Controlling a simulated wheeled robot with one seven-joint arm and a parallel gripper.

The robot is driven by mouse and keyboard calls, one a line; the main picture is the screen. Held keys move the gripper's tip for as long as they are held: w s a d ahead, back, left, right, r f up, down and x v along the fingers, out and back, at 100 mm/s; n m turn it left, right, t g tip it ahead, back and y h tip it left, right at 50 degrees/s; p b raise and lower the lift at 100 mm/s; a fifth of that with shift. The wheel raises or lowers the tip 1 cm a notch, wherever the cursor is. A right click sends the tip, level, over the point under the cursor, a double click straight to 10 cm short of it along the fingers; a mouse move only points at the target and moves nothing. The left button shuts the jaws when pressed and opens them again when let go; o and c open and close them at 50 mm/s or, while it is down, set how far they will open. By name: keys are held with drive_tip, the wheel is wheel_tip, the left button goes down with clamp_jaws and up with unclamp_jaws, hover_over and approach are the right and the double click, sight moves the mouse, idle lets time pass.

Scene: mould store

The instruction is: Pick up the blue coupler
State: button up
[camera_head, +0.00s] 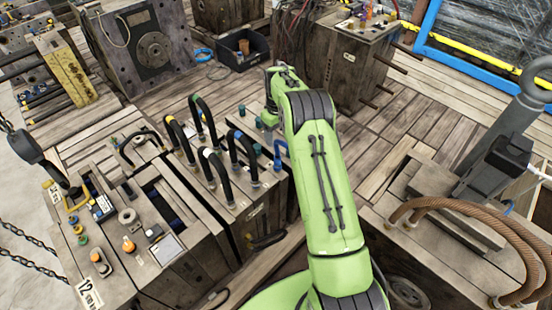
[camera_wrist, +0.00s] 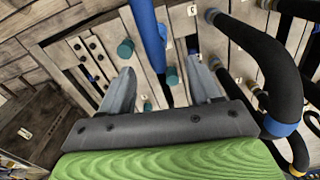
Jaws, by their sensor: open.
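A blue coupler (camera_head: 279,156) stands at the right edge of the wooden mould block, just left of my green arm in the head view. In the wrist view a long blue piece (camera_wrist: 148,35), which looks like the same coupler, runs down from the top edge to between the fingers. My gripper (camera_wrist: 162,86) is open, with its two grey fingers apart and nothing clearly held between them. I cannot tell how far the blue piece lies beyond the fingertips.
Teal pegs (camera_wrist: 125,48) stand close around the fingers. Black curved hoses (camera_wrist: 262,65) with blue and yellow collars rise at the right. Several black hoses (camera_head: 205,120) crowd the mould block left of the coupler. Plank floor (camera_head: 385,155) is clear right of my arm.

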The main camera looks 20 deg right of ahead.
sight(278, 157)
wheel_tip(278, 157, down, 14)
drive_tip(key=b, duration=0.4)
drive_tip(key=shift+r, duration=0.1)
drive_tip(key=shift+c, duration=0.8)
clamp_jaws()
wheel_tip(278, 157, up, 10)
drive_tip(key=p, duration=0.3)
